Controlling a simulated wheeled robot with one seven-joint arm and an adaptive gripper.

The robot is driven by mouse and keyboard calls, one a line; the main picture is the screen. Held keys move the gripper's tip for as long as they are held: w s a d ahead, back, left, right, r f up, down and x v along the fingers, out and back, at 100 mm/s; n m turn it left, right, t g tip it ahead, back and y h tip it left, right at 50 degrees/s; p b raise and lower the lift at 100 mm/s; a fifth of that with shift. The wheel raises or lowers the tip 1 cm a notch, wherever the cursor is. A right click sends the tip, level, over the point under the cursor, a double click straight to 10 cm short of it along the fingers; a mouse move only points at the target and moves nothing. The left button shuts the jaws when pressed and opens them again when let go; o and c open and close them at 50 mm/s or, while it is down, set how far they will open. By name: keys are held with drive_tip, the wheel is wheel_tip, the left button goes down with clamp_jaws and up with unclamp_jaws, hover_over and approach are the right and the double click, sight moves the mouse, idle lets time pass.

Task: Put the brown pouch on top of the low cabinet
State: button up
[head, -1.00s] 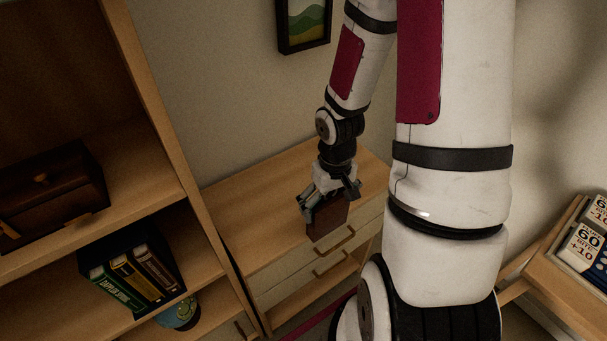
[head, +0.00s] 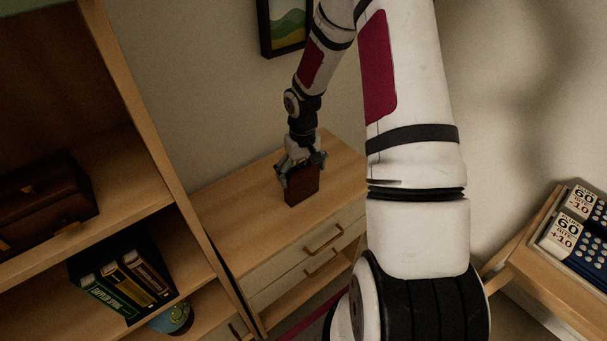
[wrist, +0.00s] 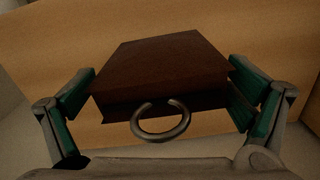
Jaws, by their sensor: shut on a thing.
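The brown pouch (head: 303,188) is a small dark brown block shape. It also shows in the wrist view (wrist: 160,72), where a metal ring hangs at its near edge. My gripper (head: 301,172) is shut on the pouch, with one finger on each side of it. The low cabinet (head: 237,214) has a light wood top and pale drawers with wooden handles. The pouch is upright over the middle of the cabinet top. I cannot tell whether its lower edge touches the wood.
A tall bookshelf (head: 172,163) stands close on the left, holding several books (head: 128,280), a dark wooden box (head: 45,205) and a small globe (head: 172,317). A framed picture (head: 285,25) hangs on the wall behind. A side table (head: 517,256) with boxes is at right. The cabinet top around the pouch is clear.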

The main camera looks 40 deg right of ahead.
drive_tip(key=shift+f, duration=0.45)
drive_tip(key=o, duration=0.9)
drive_tip(key=shift+f, duration=0.15)
drive_tip(key=shift+o, duration=0.2)
